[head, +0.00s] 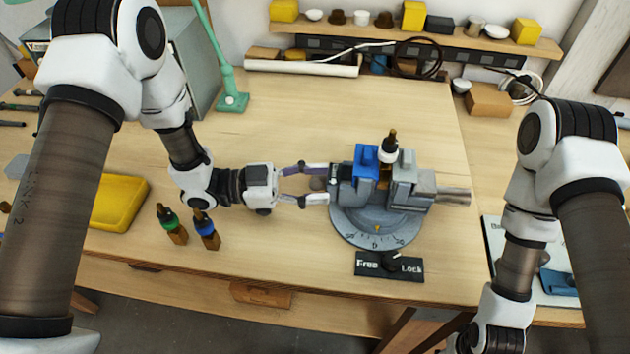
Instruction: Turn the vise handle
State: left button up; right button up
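The grey vise (408,190) stands on a round dial base (375,228) on the workbench. A blue block (366,162) sits at its left jaw, and a dark-tipped part with a white collar (389,148) stands upright between the jaws. A grey cylinder (452,196) sticks out at the vise's right. My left gripper (325,184) is at the vise's left side, fingers spread and pointing right. A small grey knob (317,184) shows between the fingers, with a gap around it; I cannot tell if it is the handle. My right gripper is out of view.
A shelf (430,37) runs along the back. The bench behind the vise is clear.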

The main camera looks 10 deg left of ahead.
pick_arm(q)
notch_tip(320, 180, up, 10)
dwell(0.4)
